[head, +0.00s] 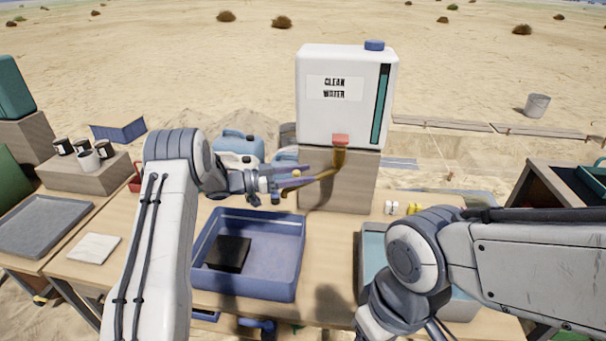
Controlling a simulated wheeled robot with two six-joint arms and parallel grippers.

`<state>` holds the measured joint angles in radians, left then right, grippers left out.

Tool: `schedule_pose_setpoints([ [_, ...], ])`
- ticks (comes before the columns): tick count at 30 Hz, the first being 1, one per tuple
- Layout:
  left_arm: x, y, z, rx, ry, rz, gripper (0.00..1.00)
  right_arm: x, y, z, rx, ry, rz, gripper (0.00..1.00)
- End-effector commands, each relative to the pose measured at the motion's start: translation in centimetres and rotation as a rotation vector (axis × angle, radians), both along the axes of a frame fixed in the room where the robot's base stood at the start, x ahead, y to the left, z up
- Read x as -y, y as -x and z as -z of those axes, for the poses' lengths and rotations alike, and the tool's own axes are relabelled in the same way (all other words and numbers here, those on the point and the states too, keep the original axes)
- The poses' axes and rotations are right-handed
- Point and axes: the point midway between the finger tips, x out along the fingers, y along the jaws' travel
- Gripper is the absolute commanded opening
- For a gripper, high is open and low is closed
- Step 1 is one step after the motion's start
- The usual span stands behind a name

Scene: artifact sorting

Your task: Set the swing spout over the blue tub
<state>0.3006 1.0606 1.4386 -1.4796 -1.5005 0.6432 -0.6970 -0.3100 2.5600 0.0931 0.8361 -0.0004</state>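The brass swing spout (325,176) comes out below the red valve handle (340,140) on the white water tank. It points left, with its outer end above the back right part of the blue tub (300,262). The blue tub holds a flat black block. My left gripper (287,182) is at the outer end of the spout, its fingers overlapping it. I cannot tell whether they are closed on it. My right arm reaches over the light teal tub (371,246) on the right; its fingertips are not visible.
The tank (345,95) stands on a wooden block (345,192) at the table's back. A blue jug (240,143) is behind my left gripper. Small yellow-and-white items (413,208) lie right of the block. A grey tray (45,226) and pale cloth (94,248) lie left.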

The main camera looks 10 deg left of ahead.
Motion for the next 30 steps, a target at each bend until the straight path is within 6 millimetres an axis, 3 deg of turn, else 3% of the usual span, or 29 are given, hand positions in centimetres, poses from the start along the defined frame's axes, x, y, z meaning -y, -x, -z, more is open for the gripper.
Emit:
schedule_pose_setpoints([
  [9,-0.3,0.1,-0.1,0.004,0.001,0.002,0.57,0.0,0.0,0.2,0.000,0.000,0.000,0.50],
  [21,-7.2,3.1,0.1,0.003,-0.001,-0.003,0.57,0.0,0.0,1.8,0.000,0.000,0.000,0.50],
  [30,-9.4,4.2,0.0,0.001,0.000,0.001,0.57,0.0,0.0,2.2,0.000,0.000,0.000,0.50],
])
